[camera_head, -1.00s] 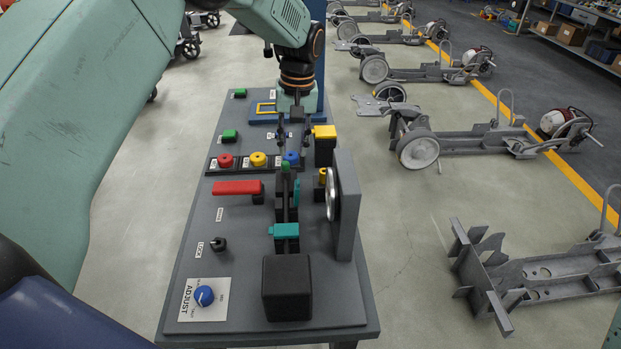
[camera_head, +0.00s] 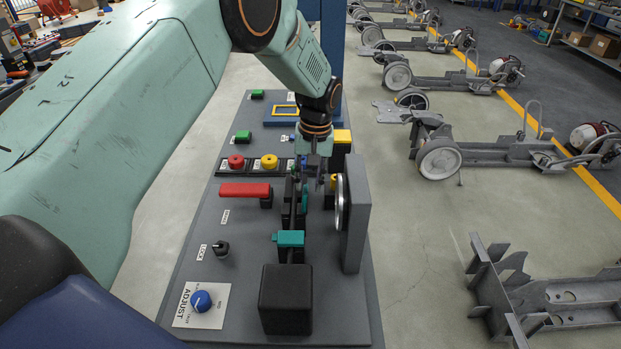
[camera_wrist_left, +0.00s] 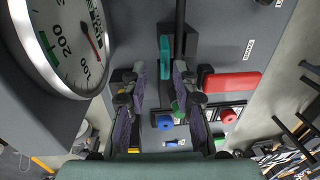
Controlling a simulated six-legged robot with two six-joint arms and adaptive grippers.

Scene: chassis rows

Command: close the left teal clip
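Two teal clips sit along a black bar on the grey panel. The nearer teal clip (camera_head: 290,238) lies across the bar. The farther teal clip (camera_head: 304,194) stands lengthwise beside the bar and is partly hidden by my gripper; it also shows in the wrist view (camera_wrist_left: 165,56). I cannot tell for sure which one is called left. My left gripper (camera_head: 315,180) points down over the far part of the bar. In the wrist view its fingers (camera_wrist_left: 160,72) are apart, with the farther clip seen between their tips and nothing held. Contact cannot be told. My right gripper is out of view.
A round gauge (camera_wrist_left: 65,40) on an upright grey plate (camera_head: 354,220) stands close right of the bar. A red lever (camera_head: 245,190) is on the left, with red and yellow buttons (camera_head: 269,161) beyond. A black block (camera_head: 286,300) stands at the near end.

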